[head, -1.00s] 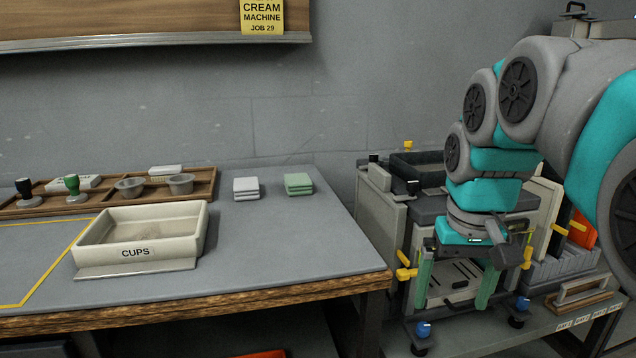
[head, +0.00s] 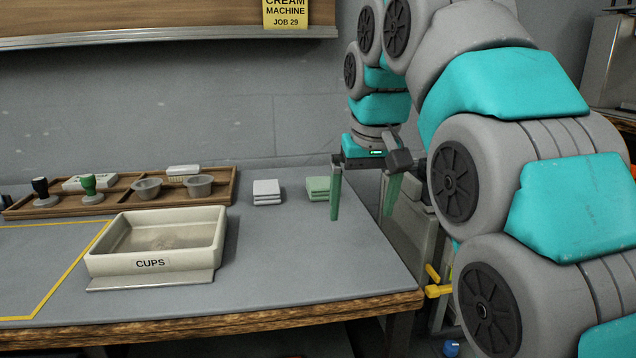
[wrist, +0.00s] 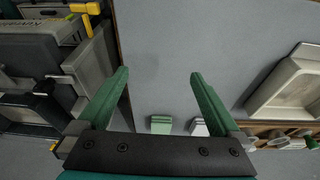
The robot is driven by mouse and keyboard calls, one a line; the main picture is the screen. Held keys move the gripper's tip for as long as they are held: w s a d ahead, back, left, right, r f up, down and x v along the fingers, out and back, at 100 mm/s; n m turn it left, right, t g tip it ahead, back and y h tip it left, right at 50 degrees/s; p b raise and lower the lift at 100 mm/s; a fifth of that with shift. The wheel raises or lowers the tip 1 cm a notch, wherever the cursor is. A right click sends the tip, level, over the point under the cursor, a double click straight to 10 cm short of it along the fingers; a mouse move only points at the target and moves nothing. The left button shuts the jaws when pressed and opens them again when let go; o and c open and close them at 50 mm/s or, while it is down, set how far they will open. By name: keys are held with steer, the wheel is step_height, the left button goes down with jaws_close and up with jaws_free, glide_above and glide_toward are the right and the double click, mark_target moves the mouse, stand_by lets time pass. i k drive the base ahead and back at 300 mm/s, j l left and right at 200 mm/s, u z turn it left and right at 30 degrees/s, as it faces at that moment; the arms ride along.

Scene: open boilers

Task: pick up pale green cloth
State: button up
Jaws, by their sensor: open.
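The pale green cloth (head: 318,188) lies folded in a small stack on the grey bench top, toward its back right. It also shows in the wrist view (wrist: 160,124), low between my fingers. A folded white cloth (head: 267,192) lies just left of it, apart from it; in the wrist view it is the pale stack (wrist: 199,128). My gripper (head: 364,212) is open and empty, its green fingers pointing down, above and to the right of the green cloth. The left finger partly covers the cloth's right side in the head view.
A cream CUPS tray (head: 156,265) stands on the bench, left of the cloths. A wooden tray (head: 120,204) with tampers and bowls lies behind it. A grey machine with yellow knobs (head: 437,290) stands beyond the bench's right edge. The bench front right is clear.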

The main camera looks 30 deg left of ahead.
mark_target(318, 188)
steer(key=i+j, duration=0.65)
steer(key=j, duration=0.15)
